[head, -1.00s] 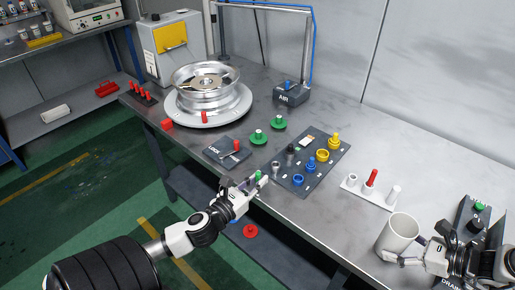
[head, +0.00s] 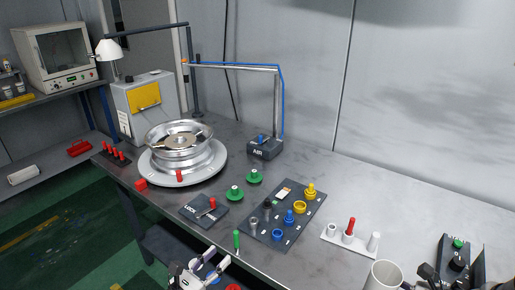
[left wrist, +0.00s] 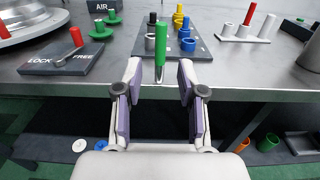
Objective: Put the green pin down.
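The green pin (head: 237,239) is upright at the front edge of the steel table (head: 330,210), just left of the dark peg board (head: 285,208). In the left wrist view the green pin (left wrist: 160,47) shows its metal lower end near the tabletop. My left gripper (head: 210,272) is in front of the table edge. Its two fingers are wide apart with nothing between them, and the pin is beyond the fingertips (left wrist: 157,72).
A LOCK plate (head: 197,213) with a red-capped lever lies left of the pin. Green knobs (head: 235,193) stand behind it. The peg board holds blue and yellow parts. A wheel rim (head: 178,145) is on a turntable. A white holder (head: 345,243) with a red pin stands right.

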